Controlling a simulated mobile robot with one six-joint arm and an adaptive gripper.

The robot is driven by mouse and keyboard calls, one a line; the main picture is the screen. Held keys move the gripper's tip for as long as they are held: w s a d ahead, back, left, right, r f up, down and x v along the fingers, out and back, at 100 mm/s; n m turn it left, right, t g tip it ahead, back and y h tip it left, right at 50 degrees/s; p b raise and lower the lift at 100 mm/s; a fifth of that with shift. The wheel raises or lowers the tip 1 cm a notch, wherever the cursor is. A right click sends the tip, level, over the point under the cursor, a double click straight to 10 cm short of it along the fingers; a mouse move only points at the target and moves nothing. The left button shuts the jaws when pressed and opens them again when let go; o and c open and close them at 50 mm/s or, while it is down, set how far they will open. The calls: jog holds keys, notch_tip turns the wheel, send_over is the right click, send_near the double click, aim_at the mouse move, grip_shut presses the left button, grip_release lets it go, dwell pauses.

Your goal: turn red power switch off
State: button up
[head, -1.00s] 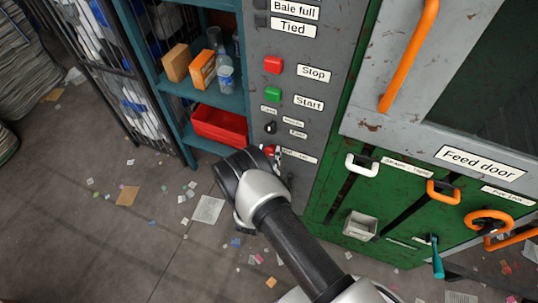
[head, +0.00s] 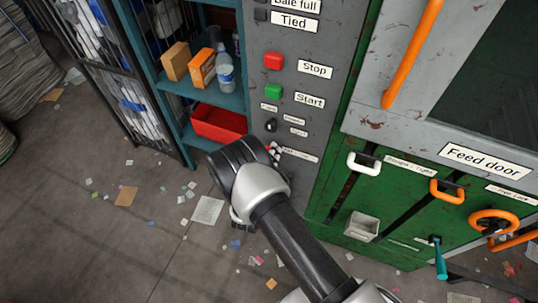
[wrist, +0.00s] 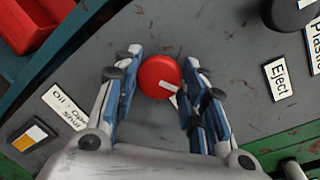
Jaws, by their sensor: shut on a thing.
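The red round switch (wrist: 160,76) with a pale mark on its face shows in the wrist view, on the grey control panel. My gripper (wrist: 157,90) has its blue-padded fingers on either side of the switch, shut on it. In the head view my gripper (head: 275,153) is at the lower part of the panel, and its body and wrist hide most of the switch. The label beside the switch is partly covered there.
Above are a black knob (head: 270,126), the green Start button (head: 273,91) and the red Stop button (head: 273,61). A shelf with a red bin (head: 218,124) stands left. The green feed-door press with handles (head: 365,164) stands right. The littered floor is open.

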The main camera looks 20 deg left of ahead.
jog(key=n+h+b, duration=0.1)
jog(key=n, duration=0.4)
jog(key=n+b, duration=0.1)
jog(key=n, duration=0.3)
jog(key=shift+a+n+g+h, duration=0.15)
jog(key=shift+n+g+h, duration=0.15)
jog(key=shift+n+h, duration=0.1)
dwell(0.5)
jog(key=o, duration=1.1)
jog(key=shift+c, duration=0.2)
jog(key=s+a+r, duration=0.1)
jog(key=s, duration=1)
jog(key=shift+s+r, duration=0.3)
jog(key=shift+s, duration=0.1)
